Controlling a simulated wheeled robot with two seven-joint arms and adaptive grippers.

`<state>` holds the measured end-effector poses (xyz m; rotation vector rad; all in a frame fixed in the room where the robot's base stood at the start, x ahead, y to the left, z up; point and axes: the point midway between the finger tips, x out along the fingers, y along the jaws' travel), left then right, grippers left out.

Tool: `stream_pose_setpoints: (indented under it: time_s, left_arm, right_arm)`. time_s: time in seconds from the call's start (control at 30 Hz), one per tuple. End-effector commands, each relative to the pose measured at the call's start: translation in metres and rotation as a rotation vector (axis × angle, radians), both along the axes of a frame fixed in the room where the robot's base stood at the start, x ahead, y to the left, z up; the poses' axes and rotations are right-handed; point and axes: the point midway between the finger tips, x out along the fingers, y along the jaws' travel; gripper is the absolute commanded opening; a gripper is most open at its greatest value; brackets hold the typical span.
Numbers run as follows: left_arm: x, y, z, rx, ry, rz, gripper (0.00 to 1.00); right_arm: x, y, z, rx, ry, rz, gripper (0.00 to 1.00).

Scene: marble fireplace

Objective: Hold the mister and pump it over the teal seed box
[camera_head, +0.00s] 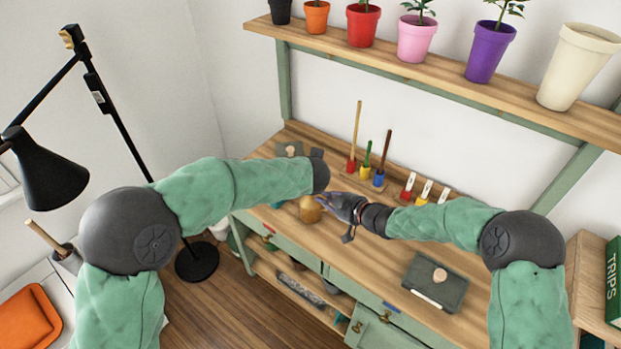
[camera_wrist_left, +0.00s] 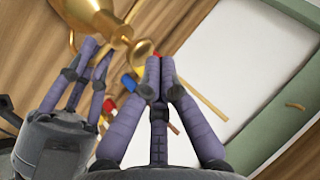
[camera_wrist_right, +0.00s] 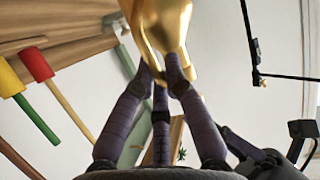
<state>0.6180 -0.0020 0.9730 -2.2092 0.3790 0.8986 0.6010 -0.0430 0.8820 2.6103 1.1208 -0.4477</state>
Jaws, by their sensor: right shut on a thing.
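The mister (camera_head: 310,209) is a golden metal vessel above the left part of the wooden bench. My right gripper (camera_head: 338,206) is shut on it; its fingers also show against the golden body in the right wrist view (camera_wrist_right: 165,75). In the left wrist view the mister's golden body (camera_wrist_left: 97,15) and a round golden knob (camera_wrist_left: 143,47) show. My left gripper (camera_wrist_left: 157,68) has its fingertips drawn together just by that knob; whether they touch it is unclear. In the head view my left gripper is hidden behind my forearm.
A dark slab (camera_head: 435,283) with a small beige piece and a white stick lies on the right of the bench. Red, yellow and blue-based tools (camera_head: 379,178) stand along the back. Several potted plants line the shelf (camera_head: 440,75). A black floor lamp (camera_head: 50,175) stands left.

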Motion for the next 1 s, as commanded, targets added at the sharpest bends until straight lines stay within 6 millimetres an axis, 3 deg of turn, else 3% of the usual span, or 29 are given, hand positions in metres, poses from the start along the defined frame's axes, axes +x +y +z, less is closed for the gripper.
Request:
stream_pose_setpoints:
  time_s: [1.0]
  left_arm:
    - [0.0001, 0.0002, -0.0075, 0.000, 0.001, 0.001, 0.00]
  right_arm:
    - [-0.0003, 0.0002, -0.0004, 0.001, 0.001, 0.001, 0.00]
